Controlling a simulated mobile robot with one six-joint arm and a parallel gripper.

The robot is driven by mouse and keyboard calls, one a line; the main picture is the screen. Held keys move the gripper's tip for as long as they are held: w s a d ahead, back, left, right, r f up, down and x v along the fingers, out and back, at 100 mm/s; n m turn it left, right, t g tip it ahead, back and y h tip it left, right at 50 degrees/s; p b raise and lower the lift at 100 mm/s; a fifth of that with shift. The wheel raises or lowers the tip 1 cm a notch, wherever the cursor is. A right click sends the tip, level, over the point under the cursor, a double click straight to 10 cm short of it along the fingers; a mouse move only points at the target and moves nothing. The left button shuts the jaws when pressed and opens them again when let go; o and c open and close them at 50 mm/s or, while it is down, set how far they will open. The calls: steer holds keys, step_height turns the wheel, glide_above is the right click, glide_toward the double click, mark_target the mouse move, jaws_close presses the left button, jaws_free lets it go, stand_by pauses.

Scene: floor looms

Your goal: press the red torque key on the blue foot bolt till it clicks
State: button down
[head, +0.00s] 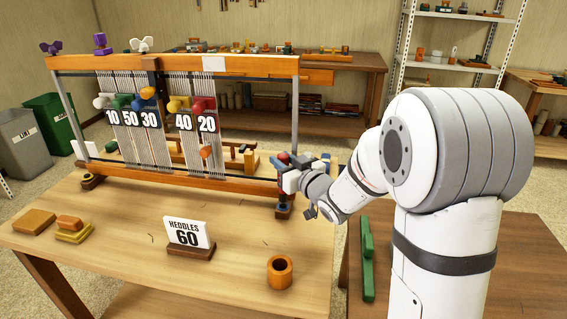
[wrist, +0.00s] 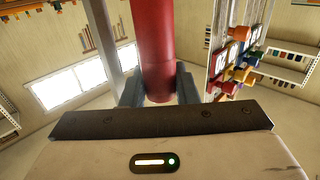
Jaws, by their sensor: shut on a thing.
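The red torque key shows in the wrist view as a thick red cylinder (wrist: 155,45) between my two grey fingers. My gripper (wrist: 158,88) is shut on it.
The loom's right post (head: 295,115) rises close behind my gripper. Numbered tags and coloured knobs hang on the loom (head: 175,62). A "HEDDLES 60" sign (head: 189,233) and an orange cup (head: 280,272) stand on the table front. A green part (head: 367,260) lies on the right bench.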

steer(key=shift+r+p, duration=1.25)
steer(key=shift+r, duration=1)
steer(key=shift+f, duration=0.1)
